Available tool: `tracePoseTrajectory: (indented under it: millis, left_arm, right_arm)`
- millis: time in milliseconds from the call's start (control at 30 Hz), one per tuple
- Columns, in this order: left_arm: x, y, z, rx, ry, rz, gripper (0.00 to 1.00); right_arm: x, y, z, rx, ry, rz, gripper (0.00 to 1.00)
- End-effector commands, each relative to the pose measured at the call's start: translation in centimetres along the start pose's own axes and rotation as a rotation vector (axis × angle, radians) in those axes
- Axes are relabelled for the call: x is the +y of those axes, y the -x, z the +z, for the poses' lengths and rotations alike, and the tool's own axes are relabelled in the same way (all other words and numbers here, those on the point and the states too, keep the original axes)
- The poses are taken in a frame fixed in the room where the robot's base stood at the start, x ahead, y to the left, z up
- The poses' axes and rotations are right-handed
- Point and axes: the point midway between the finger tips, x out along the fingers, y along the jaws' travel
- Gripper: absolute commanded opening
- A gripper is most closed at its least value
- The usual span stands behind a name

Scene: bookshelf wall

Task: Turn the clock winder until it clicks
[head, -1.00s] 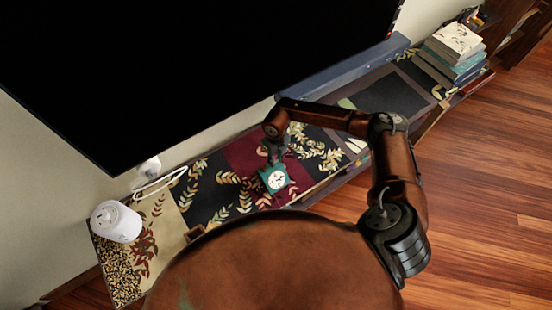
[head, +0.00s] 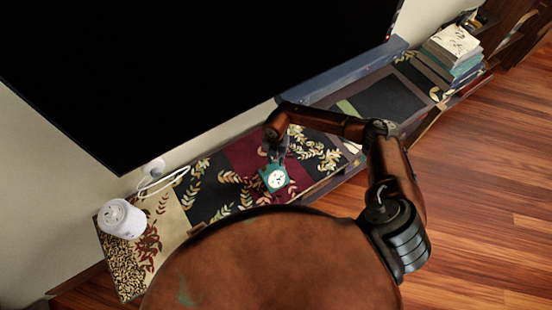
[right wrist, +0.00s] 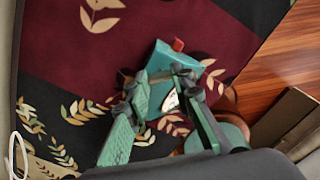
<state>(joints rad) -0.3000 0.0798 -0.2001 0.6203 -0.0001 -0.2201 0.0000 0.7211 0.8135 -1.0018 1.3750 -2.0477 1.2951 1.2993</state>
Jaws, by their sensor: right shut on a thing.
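The clock (head: 274,178) is a small teal block with a round white face, on the patterned shelf top in the head view. In the right wrist view the clock (right wrist: 160,60) shows between and beyond the fingers. A small red part (right wrist: 178,44) sticks up at its far edge; I cannot tell if it is the winder. My right gripper (head: 277,158) comes down on the clock from behind and above its face. In the wrist view the right gripper (right wrist: 160,76) is shut on the clock, one finger on each side. The fingers hide part of it. My left gripper is not in view.
A white cylindrical device (head: 121,219) with a cable stands at the shelf's left end. A large black screen (head: 190,70) overhangs the back, with a long blue-grey bar (head: 340,75) below. Stacked books (head: 452,52) stand at the far right. Wooden floor lies in front.

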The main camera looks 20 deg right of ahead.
Motion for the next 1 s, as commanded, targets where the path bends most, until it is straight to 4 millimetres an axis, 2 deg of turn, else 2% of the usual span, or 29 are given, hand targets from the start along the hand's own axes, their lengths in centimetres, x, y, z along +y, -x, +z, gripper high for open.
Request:
tracePoseTrajectory:
  millis: [333,867,900,1000]
  left_arm:
    - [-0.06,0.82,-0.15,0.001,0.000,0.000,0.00]
    - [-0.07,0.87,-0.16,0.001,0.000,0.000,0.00]
    - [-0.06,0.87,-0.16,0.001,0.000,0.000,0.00]
    - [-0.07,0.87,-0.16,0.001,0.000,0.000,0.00]
  right_arm:
    - [0.02,0.10,0.12,-0.002,-0.131,0.001,0.00]
    - [0.03,0.05,0.09,-0.001,-0.150,0.001,0.00]
    - [0.03,0.05,0.09,-0.001,-0.150,0.001,0.24]
    - [0.03,0.04,0.07,-0.001,-0.150,0.001,0.31]
